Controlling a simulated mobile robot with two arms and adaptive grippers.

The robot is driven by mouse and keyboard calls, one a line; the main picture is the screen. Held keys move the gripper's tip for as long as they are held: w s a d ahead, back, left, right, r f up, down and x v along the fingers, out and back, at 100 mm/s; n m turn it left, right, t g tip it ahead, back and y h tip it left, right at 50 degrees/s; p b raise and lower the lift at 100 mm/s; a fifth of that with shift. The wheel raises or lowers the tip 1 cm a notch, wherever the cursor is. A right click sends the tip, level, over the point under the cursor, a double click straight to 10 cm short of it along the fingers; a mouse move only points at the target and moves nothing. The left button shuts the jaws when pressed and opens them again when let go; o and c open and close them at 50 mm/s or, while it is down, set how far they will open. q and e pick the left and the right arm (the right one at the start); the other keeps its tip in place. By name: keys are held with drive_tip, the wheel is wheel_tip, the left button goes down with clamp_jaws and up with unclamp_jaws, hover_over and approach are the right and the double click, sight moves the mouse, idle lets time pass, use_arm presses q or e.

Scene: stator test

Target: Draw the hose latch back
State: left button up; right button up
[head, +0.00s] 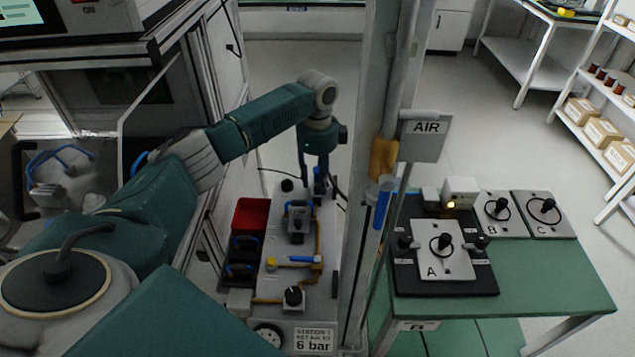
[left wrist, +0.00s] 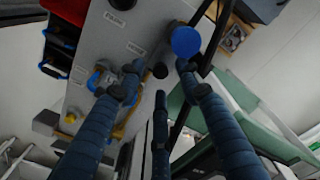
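A grey test panel (head: 272,225) lies below my left arm, with knobs, orange pipes and a yellow-and-blue handled valve (head: 292,261). A grey fitting with a blue loop (head: 297,218) sits on its upper half; it also shows in the left wrist view (left wrist: 97,80). I cannot tell for sure which part is the hose latch. My left gripper (head: 318,179) points down over the panel's far end. In the left wrist view its fingers (left wrist: 159,80) are spread, with nothing held. A round blue cap (left wrist: 186,42) shows close to one fingertip; contact cannot be told. My right gripper is out of view.
A grey post (head: 372,120) with an AIR sign (head: 425,130) stands right of the panel. A green table (head: 550,280) with stations A, B and C is beyond it. Red (head: 250,216) and black bins line the panel's left side.

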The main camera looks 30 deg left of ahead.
use_arm(q)
drive_tip(key=shift+f, duration=0.9)
clamp_jaws()
drive_tip(key=s+p, duration=0.1)
drive_tip(key=p, duration=0.1)
drive_tip(key=s+d+p, duration=0.1)
drive_tip(key=p, duration=0.1)
drive_tip(key=shift+s+d+r, duration=0.2)
drive_tip(key=shift+r, duration=0.1)
drive_tip(key=shift+s+d+f, duration=0.1)
drive_tip(key=shift+s+d, duration=0.05)
drive_tip(key=shift+s, duration=0.1)
drive_tip(key=shift+f, duration=0.25)
drive_tip(key=shift+d, duration=0.1)
